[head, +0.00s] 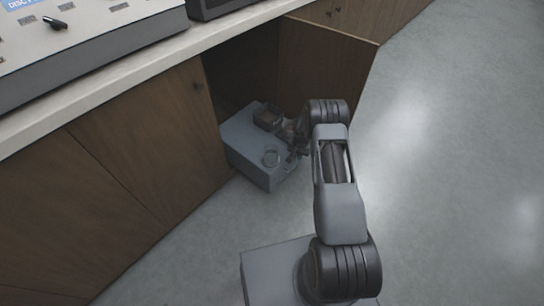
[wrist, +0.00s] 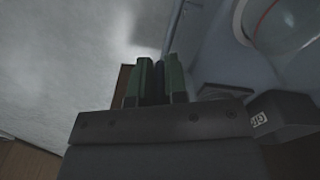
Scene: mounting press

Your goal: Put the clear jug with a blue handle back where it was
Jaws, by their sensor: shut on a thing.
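My gripper (wrist: 160,78) is at the right edge of a grey-blue box-like drawer (head: 262,178) that stands out of the open cupboard. In the wrist view its green-padded fingers are shut on a narrow dark bar (wrist: 159,85); I cannot tell what the bar belongs to.
A dark, square-topped object (head: 268,118) stands farther back on the drawer. The cupboard door (head: 325,65) is open behind my gripper. A counter with a sloped panel (head: 95,45) runs above at the left. The floor (head: 450,190) on the right is clear.

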